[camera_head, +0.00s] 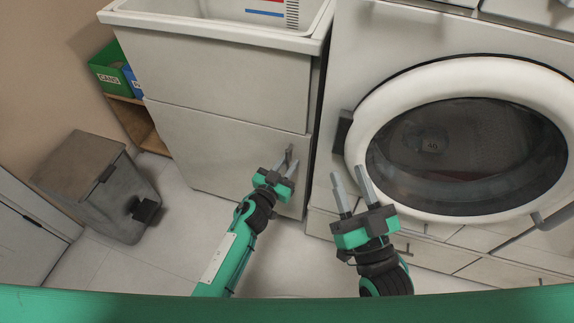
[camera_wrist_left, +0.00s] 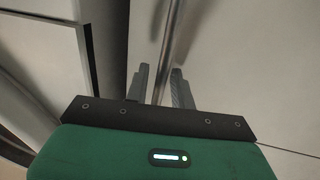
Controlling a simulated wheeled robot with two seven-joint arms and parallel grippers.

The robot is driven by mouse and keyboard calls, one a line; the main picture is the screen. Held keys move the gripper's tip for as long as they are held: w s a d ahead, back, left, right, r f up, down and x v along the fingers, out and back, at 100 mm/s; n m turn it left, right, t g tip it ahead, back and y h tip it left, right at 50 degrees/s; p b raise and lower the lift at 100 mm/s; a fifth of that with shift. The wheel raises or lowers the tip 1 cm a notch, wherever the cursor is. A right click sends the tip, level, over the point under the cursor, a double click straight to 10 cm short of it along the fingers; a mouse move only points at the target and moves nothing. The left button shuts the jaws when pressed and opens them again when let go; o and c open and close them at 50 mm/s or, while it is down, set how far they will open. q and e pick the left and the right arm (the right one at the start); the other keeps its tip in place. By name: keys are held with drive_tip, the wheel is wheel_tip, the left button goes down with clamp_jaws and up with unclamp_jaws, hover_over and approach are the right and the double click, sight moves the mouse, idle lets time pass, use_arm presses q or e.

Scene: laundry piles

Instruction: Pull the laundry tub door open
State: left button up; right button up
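The laundry tub cabinet is white, with a lower door (camera_head: 215,150) that looks closed and flush in the head view. In the left wrist view, a thin metal bar handle (camera_wrist_left: 173,35) runs down the pale door front (camera_wrist_left: 230,60). My left gripper (camera_head: 287,163) is at the door's right side. It also shows in the left wrist view (camera_wrist_left: 160,85), with its fingers on either side of the bar and gaps visible beside it. In the head view the gripper mostly hides the handle. My right gripper (camera_head: 352,185) is open and empty in front of the washing machine.
A washing machine (camera_head: 345,60) with a round door stands right of the tub. A grey bin (camera_head: 105,190) stands on the floor at left. A green box (camera_head: 105,65) sits on a wooden shelf behind it. Floor (camera_head: 175,205) before the cabinet is clear.

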use_arm(q)
clamp_jaws()
drive_tip(key=shift+s+a, duration=0.1)
drive_tip(key=shift+s, duration=0.05)
